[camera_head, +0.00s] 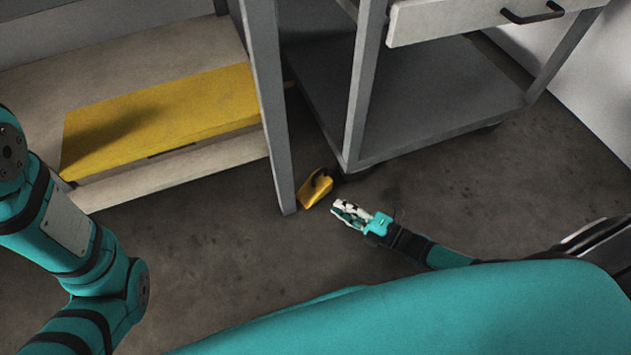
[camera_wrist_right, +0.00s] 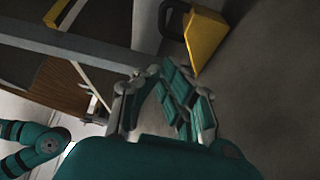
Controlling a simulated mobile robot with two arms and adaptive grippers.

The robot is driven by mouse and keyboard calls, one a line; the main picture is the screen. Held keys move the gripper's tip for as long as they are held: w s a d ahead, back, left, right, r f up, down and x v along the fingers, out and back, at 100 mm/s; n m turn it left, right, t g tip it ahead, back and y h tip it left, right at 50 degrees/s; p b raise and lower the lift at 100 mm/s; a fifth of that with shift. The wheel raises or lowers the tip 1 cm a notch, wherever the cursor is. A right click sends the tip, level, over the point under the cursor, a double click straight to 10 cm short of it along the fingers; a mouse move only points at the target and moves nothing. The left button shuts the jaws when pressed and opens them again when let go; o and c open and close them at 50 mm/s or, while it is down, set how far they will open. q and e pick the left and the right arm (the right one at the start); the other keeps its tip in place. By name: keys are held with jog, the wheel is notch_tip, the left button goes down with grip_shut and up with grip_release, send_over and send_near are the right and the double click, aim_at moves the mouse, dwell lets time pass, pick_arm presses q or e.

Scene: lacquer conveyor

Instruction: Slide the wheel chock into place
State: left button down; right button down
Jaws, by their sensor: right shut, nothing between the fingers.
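The yellow wheel chock (camera_head: 318,190) lies on the floor between a grey upright post and the near wheel of the cart (camera_head: 400,110). It has a dark handle on its side. In the right wrist view the chock (camera_wrist_right: 206,38) is at the upper right, ahead of the fingers. My right gripper (camera_head: 339,210) is just right of and nearer than the chock, low over the floor, shut and empty, with a small gap to the chock. In the right wrist view its fingers (camera_wrist_right: 172,88) come together. My left arm enters at the left; its gripper is not in view.
The cart's dark caster (camera_head: 355,174) is partly hidden under its lower shelf. A grey post (camera_head: 272,110) stands close left of the chock. A yellow panel (camera_head: 160,118) lies on a pale platform further left. The floor (camera_head: 200,250) in front is clear.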

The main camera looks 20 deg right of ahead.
jog(key=b, duration=0.5)
send_over(312, 201)
jog(key=shift+s+d+f, duration=0.15)
jog(key=shift+s+d, duration=0.1)
jog(key=shift+d, duration=0.05)
jog(key=shift+w+a, duration=0.3)
jog(key=shift+w, duration=0.05)
